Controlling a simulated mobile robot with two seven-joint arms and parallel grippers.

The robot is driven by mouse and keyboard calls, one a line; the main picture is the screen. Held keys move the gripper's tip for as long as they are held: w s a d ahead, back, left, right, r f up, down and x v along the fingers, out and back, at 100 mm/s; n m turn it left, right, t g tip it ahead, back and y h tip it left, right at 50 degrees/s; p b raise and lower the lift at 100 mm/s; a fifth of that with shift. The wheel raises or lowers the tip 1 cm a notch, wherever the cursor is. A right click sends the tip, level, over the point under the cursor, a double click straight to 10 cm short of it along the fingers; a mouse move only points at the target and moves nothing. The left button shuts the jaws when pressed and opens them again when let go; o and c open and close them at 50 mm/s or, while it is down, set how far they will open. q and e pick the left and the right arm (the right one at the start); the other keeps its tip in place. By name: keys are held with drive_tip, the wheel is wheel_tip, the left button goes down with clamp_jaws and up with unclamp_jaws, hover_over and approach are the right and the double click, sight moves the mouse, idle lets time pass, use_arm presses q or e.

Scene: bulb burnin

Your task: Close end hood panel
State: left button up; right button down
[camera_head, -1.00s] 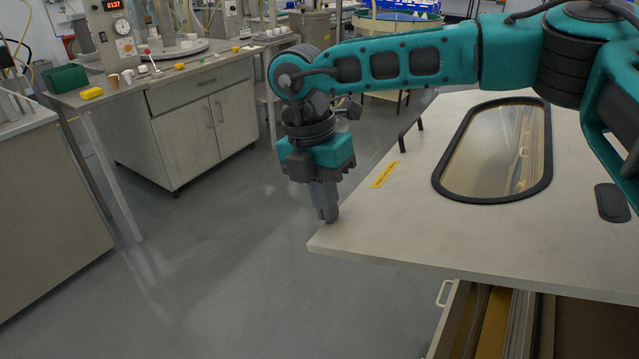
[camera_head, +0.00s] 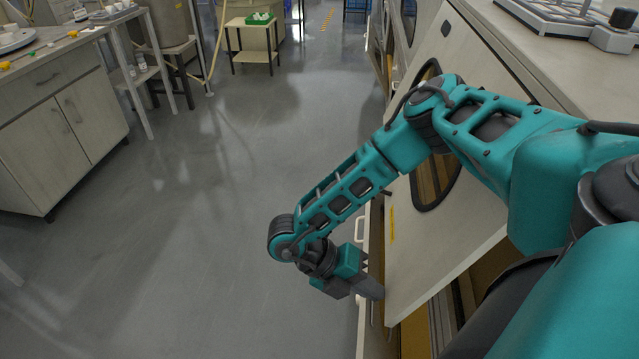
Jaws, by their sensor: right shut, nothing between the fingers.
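The end hood panel (camera_head: 440,250) is a pale board with a dark-rimmed oval window (camera_head: 424,195) and a small yellow label. In the head view it hangs steeply tilted at the right, and its lower edge stands out from the machine, leaving a gap. My right gripper (camera_head: 374,291) is shut and empty at the panel's lower left edge. The fingertips look close to the edge, but I cannot tell whether they touch it. My right arm hides part of the panel and window. My left gripper is out of view.
The machine's top (camera_head: 560,55) carries a grey rack (camera_head: 565,14) at the upper right. Open floor (camera_head: 200,230) lies left of the panel. A cabinet bench (camera_head: 75,120) stands at the left, and a small table (camera_head: 252,45) stands at the back.

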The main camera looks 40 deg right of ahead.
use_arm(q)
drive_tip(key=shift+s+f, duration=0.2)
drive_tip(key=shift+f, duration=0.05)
use_arm(e)
drive_tip(key=s+d+f+g+h, duration=0.2)
drive_tip(key=s+d+g, duration=0.1)
drive_tip(key=s+d, duration=0.2)
drive_tip(key=shift+s+d+f+h, duration=0.2)
drive_tip(key=shift+s+h, duration=0.2)
drive_tip(key=shift+s, duration=0.2)
drive_tip(key=shift+w, duration=0.1)
use_arm(q)
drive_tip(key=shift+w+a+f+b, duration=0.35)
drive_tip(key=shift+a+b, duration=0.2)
drive_tip(key=shift+b, duration=0.4)
use_arm(e)
drive_tip(key=w+a, duration=0.9)
drive_tip(key=w, duration=0.1)
drive_tip(key=shift+w+a, duration=0.15)
drive_tip(key=shift+a, duration=0.05)
